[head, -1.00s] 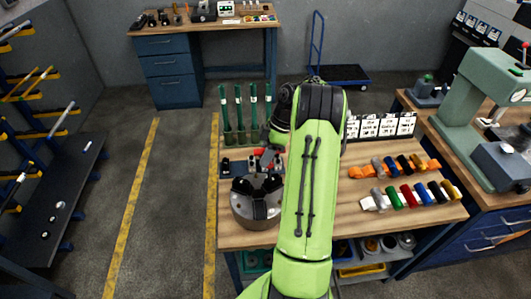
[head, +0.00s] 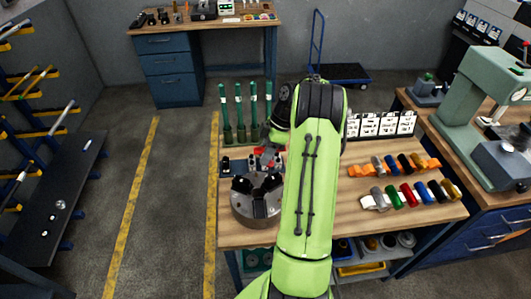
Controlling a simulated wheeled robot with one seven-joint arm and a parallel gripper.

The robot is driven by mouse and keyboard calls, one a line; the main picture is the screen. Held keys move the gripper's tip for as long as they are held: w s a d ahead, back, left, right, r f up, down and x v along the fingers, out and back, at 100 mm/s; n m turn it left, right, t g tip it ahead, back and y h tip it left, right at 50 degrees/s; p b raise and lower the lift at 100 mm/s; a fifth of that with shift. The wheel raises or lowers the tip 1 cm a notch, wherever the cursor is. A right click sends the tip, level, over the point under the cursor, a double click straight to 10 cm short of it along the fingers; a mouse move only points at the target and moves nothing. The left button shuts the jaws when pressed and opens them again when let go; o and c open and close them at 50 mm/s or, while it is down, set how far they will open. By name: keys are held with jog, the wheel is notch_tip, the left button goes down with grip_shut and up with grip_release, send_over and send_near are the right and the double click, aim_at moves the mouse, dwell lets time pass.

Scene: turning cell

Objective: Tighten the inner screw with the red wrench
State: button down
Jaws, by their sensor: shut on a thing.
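A round grey chuck (head: 256,207) with dark jaws on top stands at the left front of the wooden bench. My gripper (head: 268,160) is just behind the chuck, partly hidden by my green arm. A small red part beside its fingers, which looks like the red wrench (head: 259,152), shows there. The gripper is shut on it. The wrench's tip and the inner screw are too small or hidden to make out, so I cannot tell whether they touch.
Green-handled tools (head: 240,112) stand upright at the bench's back left. Coloured cylinders (head: 406,193) and white cards (head: 380,126) are on the right. A green press (head: 472,95) stands on the bench beyond. Floor left of the bench is clear.

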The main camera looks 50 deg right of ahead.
jog(key=shift+f+b, duration=0.55)
jog(key=shift+f, duration=0.05)
dwell(0.6)
jog(key=shift+w+d+m+t+h+b, duration=0.1)
jog(key=shift+m+t+h+b, duration=0.35)
jog(key=shift+m, duration=0.95)
jog(key=shift+w+d+m+t+h+b, duration=0.1)
jog(key=shift+m+t+h+b, duration=0.15)
jog(key=shift+m+t+b, duration=0.8)
jog(key=shift+m+g+p, duration=0.3)
jog(key=shift+m+g, duration=0.05)
jog(key=shift+g, duration=0.15)
jog(key=shift+w+d+f+m+b, duration=0.1)
jog(key=shift+m+b, duration=0.3)
jog(key=shift+m, duration=0.2)
jog(key=shift+m+t+h, duration=0.3)
jog(key=shift+m+h, duration=0.2)
jog(key=shift+m, duration=0.3)
jog(key=shift+b, duration=0.3)
